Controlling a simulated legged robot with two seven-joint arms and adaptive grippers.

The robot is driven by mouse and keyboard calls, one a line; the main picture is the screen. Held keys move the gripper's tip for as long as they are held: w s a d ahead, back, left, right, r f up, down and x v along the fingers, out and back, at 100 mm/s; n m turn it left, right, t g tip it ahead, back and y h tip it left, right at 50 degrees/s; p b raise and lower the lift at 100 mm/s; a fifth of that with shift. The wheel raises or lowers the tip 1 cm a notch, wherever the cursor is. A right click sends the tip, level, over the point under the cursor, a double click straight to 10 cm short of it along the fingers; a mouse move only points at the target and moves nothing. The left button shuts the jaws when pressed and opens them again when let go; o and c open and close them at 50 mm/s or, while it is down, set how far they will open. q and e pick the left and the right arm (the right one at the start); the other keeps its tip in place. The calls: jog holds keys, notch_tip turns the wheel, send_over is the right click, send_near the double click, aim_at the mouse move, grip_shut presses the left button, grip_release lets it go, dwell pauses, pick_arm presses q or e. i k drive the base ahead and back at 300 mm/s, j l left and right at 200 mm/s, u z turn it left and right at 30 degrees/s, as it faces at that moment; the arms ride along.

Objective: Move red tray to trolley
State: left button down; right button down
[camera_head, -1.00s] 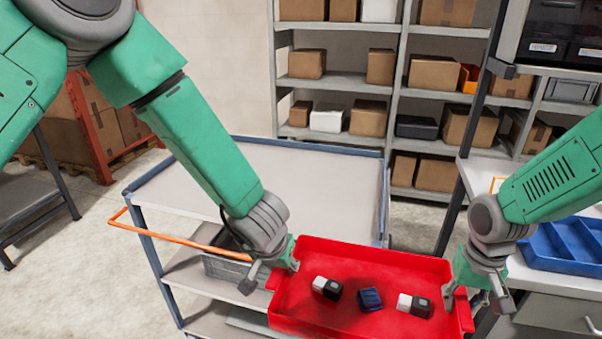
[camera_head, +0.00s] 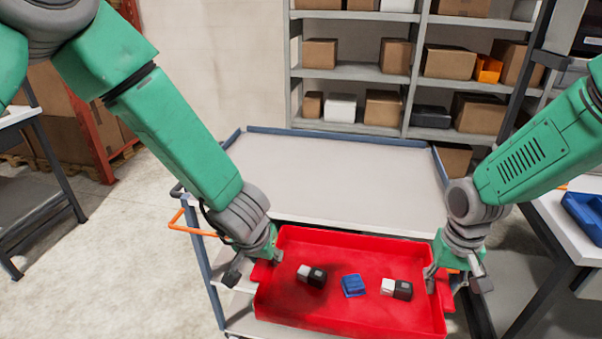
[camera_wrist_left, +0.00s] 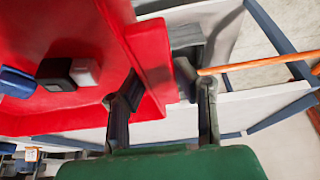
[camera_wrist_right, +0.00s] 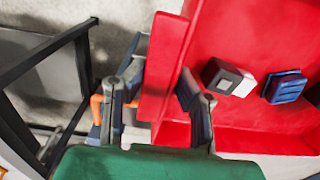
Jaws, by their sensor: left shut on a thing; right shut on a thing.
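The red tray (camera_head: 340,312) is held between my two grippers, in front of the trolley (camera_head: 330,180) and nearer to me in the head view. It holds two black-and-white blocks (camera_head: 312,276) (camera_head: 396,289) and a blue piece (camera_head: 353,285). My left gripper (camera_head: 268,262) is shut on the tray's left end wall; the left wrist view shows its fingers (camera_wrist_left: 160,98) on either side of the red rim. My right gripper (camera_head: 440,272) is shut on the right end wall, and its fingers (camera_wrist_right: 158,98) straddle the rim in the right wrist view.
The trolley's grey top is bare, with a raised blue edge and an orange handle (camera_head: 187,225) at left. Shelves with cardboard boxes (camera_head: 385,108) stand behind. A white table with a blue bin (camera_head: 585,215) is at right. A dark bench (camera_head: 40,190) is at left.

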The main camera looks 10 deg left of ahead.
aim_at(322, 179)
jog(key=k+j, duration=0.1)
jog(key=j, duration=0.2)
jog(key=k+j, duration=0.1)
jog(key=j, duration=0.2)
jog(key=i, duration=1.5)
